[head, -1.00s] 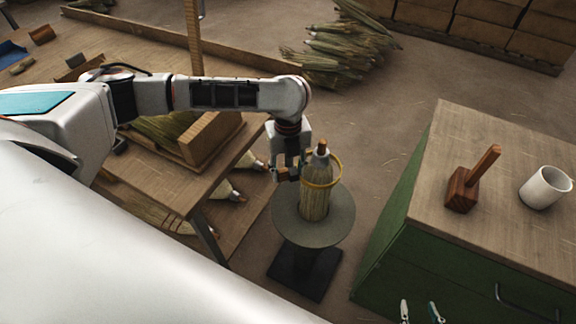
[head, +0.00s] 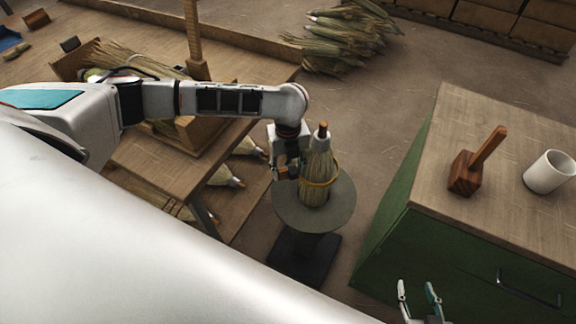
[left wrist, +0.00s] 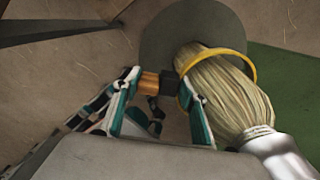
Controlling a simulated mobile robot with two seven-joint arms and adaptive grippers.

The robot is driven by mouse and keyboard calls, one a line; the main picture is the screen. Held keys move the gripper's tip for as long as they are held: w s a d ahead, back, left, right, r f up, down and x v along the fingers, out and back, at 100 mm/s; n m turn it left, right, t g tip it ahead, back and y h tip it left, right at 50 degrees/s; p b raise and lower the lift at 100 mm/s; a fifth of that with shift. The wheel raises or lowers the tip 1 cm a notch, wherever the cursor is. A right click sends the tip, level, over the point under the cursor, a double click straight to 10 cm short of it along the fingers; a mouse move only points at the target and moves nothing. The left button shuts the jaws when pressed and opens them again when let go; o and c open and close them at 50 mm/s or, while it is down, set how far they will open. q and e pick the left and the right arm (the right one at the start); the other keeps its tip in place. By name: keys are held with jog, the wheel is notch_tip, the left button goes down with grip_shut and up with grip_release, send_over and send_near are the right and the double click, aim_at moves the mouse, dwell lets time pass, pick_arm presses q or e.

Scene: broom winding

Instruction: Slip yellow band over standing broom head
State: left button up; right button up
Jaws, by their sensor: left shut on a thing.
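The straw broom head (head: 319,158) stands upright on a round grey stand (head: 337,215), with its brown handle stub on top. The yellow band (head: 321,184) goes around the lower part of the bristles; it also loops around them in the left wrist view (left wrist: 240,54). My left gripper (head: 285,172) is just left of the broom head, shut on the band's small brown and black grip block (left wrist: 160,82). Part of the band is hidden behind the bristles. My right gripper (head: 421,296) is at the bottom edge, fingers apart and empty.
A green cabinet with a wooden top (head: 440,150) stands to the right, bearing a mallet (head: 468,174) and a white mug (head: 549,171). A wooden workbench (head: 150,165) is at left, with brooms below it. More straw bundles (head: 345,35) lie behind on the floor.

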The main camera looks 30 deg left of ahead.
pick_arm(q)
jog(key=shift+f+b, duration=1.7)
jog(key=shift+f, duration=3)
jog(key=shift+f+b, duration=0.75)
jog(key=shift+f, duration=1.05)
jog(key=shift+r, duration=0.1)
